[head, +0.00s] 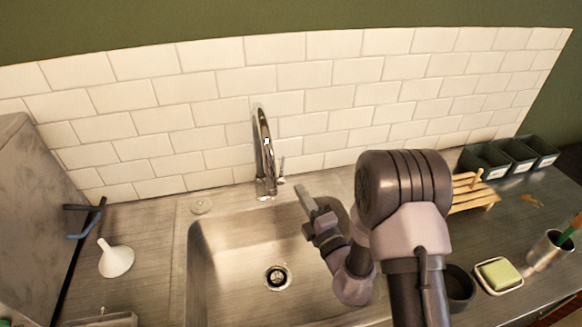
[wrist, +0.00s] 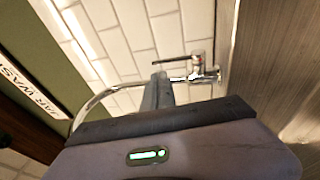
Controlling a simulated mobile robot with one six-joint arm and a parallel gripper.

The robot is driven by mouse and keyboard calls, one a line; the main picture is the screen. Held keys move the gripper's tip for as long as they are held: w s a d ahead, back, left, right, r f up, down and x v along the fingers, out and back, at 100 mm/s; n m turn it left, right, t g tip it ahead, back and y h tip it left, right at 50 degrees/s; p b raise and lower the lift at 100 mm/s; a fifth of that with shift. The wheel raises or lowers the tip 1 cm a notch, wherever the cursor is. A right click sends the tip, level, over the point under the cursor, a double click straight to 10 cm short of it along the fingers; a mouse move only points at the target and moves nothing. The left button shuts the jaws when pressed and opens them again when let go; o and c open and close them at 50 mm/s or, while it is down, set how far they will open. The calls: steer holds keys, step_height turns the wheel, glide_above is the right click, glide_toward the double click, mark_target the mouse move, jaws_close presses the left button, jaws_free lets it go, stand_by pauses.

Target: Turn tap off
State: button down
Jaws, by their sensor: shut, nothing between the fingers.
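The chrome tap (head: 264,150) stands at the back edge of the sink (head: 215,262), its tall curved spout arching over the basin. Its small lever (head: 281,170) sticks out at the right of the base. My gripper (head: 302,190) is shut and empty, its tips just right of and in front of the lever, above the sink's back rim. In the wrist view, my shut fingers (wrist: 159,80) point toward the tap body (wrist: 203,76), and the lever (wrist: 182,60) lies just beyond the tips. I cannot tell whether they touch. I make out no water stream.
A wooden rack (head: 472,192), dark bins (head: 510,157), a green sponge in a dish (head: 499,275) and a cup (head: 546,250) are at the right. The tiled wall (head: 330,95) rises close behind the tap.

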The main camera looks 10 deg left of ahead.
mark_target(281, 170)
steer(key=b+x, duration=0.1)
steer(key=x, duration=0.7)
steer(key=shift+w+a, duration=0.2)
steer(key=shift+w, duration=0.1)
steer(key=p, duration=0.1)
steer(key=w+r+p, duration=0.1)
steer(key=shift+w+a+p, duration=0.1)
steer(key=shift+a+p, duration=0.15)
steer(key=shift+p, duration=0.1)
steer(key=shift+d+f, duration=0.1)
